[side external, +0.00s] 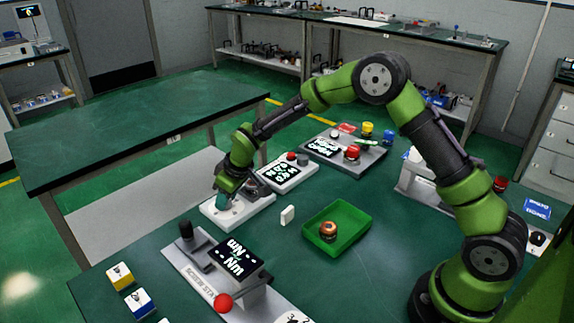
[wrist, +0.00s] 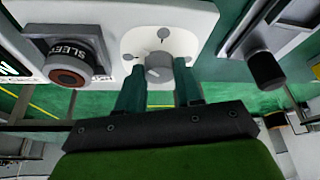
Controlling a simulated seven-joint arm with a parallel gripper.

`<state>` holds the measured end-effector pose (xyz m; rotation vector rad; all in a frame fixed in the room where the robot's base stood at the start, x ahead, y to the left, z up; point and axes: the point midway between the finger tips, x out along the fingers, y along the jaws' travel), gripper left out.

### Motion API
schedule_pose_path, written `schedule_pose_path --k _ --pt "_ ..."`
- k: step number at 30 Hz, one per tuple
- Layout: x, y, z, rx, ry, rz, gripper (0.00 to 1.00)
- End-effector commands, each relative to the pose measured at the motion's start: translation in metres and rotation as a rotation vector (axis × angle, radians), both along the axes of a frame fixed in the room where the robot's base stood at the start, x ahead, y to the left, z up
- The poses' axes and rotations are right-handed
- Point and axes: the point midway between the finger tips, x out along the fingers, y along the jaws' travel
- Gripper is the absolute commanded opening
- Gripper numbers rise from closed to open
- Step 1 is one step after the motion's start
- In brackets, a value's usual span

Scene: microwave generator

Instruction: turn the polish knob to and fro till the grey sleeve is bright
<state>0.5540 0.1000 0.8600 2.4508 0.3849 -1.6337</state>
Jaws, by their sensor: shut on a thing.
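The polish knob (wrist: 158,68) is a round grey knob on a white panel (wrist: 190,22), with small grey marks around it in the wrist view. My gripper (wrist: 158,84) has its two dark green fingers on either side of the knob and is shut on it. In the side view my gripper (side external: 222,202) reaches down to the white box (side external: 250,211), and the knob is hidden by the fingers. A dark cylinder with a cut-off "SLEE..." label (wrist: 78,50) and a brownish round face stands at the left in the wrist view. I cannot tell whether its surface is bright.
A white unit with a screen (side external: 284,177) stands right behind the box. A black cylinder (side external: 186,230) rises from the grey station in front. A small white block (side external: 287,215) and a green tray (side external: 365,231) with an orange-brown round part lie to the right.

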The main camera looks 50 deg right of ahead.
Motion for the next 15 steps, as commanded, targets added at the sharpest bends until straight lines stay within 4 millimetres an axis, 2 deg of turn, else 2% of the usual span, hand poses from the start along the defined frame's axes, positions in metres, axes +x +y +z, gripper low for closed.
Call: schedule_pose_path --k 6,15 --pt "-0.0005 -0.0009 -0.0005 0.001 0.005 0.131 0.05" --pt "-0.0006 -0.0013 -0.0008 0.0 0.006 0.223 0.05"
